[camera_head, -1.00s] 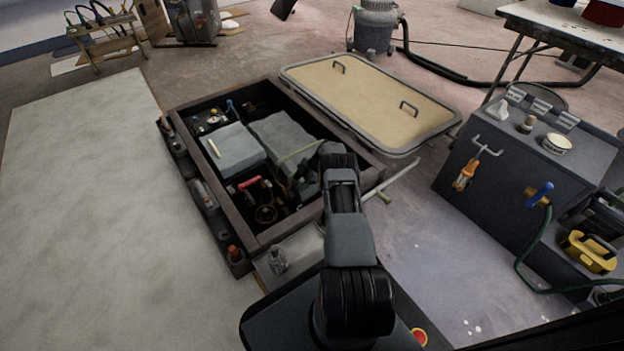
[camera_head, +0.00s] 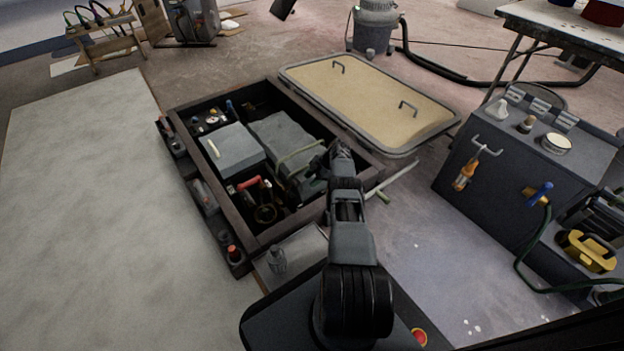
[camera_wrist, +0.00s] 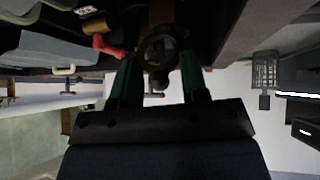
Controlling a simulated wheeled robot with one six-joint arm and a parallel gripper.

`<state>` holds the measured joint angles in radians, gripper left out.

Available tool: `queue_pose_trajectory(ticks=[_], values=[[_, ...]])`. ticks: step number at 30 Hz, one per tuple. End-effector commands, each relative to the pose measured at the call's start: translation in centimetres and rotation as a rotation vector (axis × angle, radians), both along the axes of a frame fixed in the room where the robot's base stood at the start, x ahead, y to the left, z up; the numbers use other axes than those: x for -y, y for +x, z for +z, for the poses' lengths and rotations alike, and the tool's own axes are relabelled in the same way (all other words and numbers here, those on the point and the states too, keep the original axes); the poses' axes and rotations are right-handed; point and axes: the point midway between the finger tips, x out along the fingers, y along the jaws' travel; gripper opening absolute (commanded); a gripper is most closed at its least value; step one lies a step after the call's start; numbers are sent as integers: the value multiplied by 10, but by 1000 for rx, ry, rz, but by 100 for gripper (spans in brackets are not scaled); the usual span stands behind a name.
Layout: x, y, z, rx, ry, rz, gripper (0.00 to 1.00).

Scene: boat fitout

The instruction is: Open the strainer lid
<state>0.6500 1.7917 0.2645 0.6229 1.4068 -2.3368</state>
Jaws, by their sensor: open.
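The strainer shows in the wrist view as a round brass-coloured ring with a dark, glassy middle (camera_wrist: 158,48). I see nothing held, and cannot tell whether the fingers touch the ring. In the head view my arm hides the fingers.
A red handle (camera_wrist: 107,46) is close by the ring. The hatch's brown frame (camera_head: 290,226) surrounds grey boxes (camera_head: 234,150) and hoses. A mesh cylinder (camera_wrist: 265,72) stands outside the frame. The tan hatch cover (camera_head: 370,98) lies behind.

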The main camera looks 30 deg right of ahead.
Motion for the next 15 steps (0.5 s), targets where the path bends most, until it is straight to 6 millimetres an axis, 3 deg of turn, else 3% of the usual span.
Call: queue_pose_trajectory(ticks=[11, 15], values=[[0, 0, 1, 0, 0, 0, 41], [7, -1, 10, 2, -1, -2, 41]])
